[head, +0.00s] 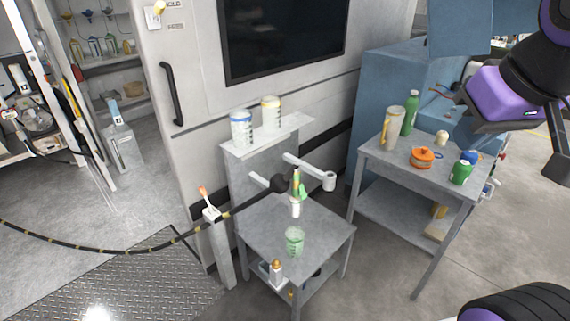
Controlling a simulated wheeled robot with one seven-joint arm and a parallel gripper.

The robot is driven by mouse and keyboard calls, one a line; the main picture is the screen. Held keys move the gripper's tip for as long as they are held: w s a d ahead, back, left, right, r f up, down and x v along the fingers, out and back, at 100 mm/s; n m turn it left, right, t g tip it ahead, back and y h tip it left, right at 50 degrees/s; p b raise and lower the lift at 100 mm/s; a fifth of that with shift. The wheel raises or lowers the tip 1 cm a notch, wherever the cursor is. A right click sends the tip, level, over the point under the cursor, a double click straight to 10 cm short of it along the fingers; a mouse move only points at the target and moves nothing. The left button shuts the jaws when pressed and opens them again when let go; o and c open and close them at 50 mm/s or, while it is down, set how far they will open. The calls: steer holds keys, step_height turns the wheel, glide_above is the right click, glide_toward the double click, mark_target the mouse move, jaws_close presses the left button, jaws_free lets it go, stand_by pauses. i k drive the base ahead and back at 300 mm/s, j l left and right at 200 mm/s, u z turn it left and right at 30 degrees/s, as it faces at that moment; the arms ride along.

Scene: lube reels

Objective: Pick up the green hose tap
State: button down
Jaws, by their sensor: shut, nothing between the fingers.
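What looks like the green hose tap (298,188) is small and green with an orange tip. It stands upright over a small white piece (295,208) near the back of the small grey table (325,234). The black end (280,183) of a striped hose is just left of it; I cannot tell whether they touch. My gripper (558,168) shows partly at the right edge, beside my purple wrist. It is shut and empty, high and far right of the tap.
A clear green cup (294,242) stands in front of the tap. A white arm (310,171) juts out behind it. The striped hose (120,250) sags across the left. A taller grey table (380,155) at the right holds bottles, an orange pot (422,158) and a green cup (461,173).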

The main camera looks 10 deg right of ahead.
mark_target(294, 198)
steer(key=u, duration=0.4)
steer(key=i+l+u, duration=0.45)
steer(key=l, duration=0.2)
steer(key=l+u, duration=0.25)
steer(key=i+l, duration=0.1)
steer(key=l, duration=0.25)
steer(key=i+l, duration=0.1)
steer(key=l, duration=0.25)
steer(key=i+l+u, duration=0.1)
steer(key=l, duration=0.25)
steer(key=i+l, duration=0.15)
steer(key=l, duration=0.15)
steer(key=j, duration=0.7)
steer(key=k+j+z, duration=0.1)
steer(key=j, duration=1.3)
steer(key=k+z, duration=0.05)
